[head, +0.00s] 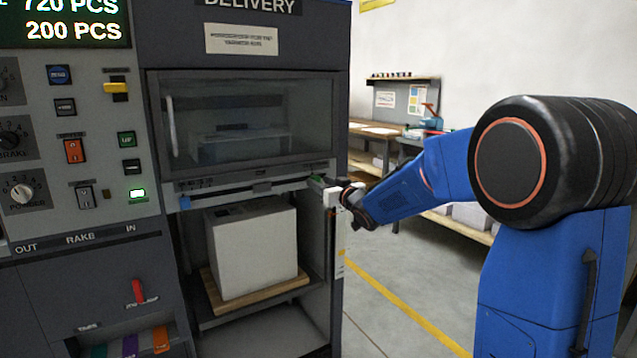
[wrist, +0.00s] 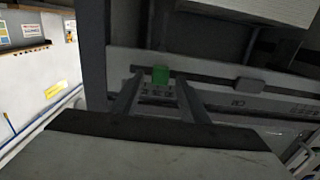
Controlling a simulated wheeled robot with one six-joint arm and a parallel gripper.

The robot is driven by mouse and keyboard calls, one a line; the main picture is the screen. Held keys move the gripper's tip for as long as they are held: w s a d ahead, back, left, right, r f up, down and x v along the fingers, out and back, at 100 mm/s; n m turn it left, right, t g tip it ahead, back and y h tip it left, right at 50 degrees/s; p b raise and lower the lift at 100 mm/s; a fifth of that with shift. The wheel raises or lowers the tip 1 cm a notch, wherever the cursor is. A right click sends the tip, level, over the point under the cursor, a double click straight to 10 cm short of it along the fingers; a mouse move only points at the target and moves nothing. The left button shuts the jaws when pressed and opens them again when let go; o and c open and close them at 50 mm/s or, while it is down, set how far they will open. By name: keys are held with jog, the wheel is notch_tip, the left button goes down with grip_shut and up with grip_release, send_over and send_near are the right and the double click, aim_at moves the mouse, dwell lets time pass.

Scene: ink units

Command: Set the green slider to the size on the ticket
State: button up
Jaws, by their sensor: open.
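The small green slider (wrist: 161,75) sits on a rail (wrist: 215,75) with a printed scale in the wrist view. My gripper (wrist: 160,80) is open, with one finger to each side of the slider; I cannot tell whether either finger touches it. In the head view my gripper (head: 334,190) is at the right end of the light scale bar (head: 250,188), below the delivery window. A bit of green (head: 316,181) shows just left of it. No ticket with a readable size shows; the paper label (head: 241,39) under DELIVERY is too blurred to read.
A grey block (wrist: 249,86) sits further right on the rail. Below the bar, a white stack (head: 252,250) stands on a wooden pallet (head: 258,290). A control panel (head: 75,150) with knobs and switches is at left. Floor is clear at right, before shelves.

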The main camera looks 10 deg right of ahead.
jog(key=shift+x, duration=0.95)
grip_shut()
jog(key=shift+w+d, duration=0.25)
jog(key=shift+d, duration=0.6)
jog(key=shift+w+d, duration=0.3)
jog(key=shift+d, duration=0.55)
jog(key=shift+w+d, duration=0.25)
jog(key=shift+d, duration=0.6)
jog(key=shift+r, duration=0.1)
grip_release()
jog(key=shift+d, duration=0.15)
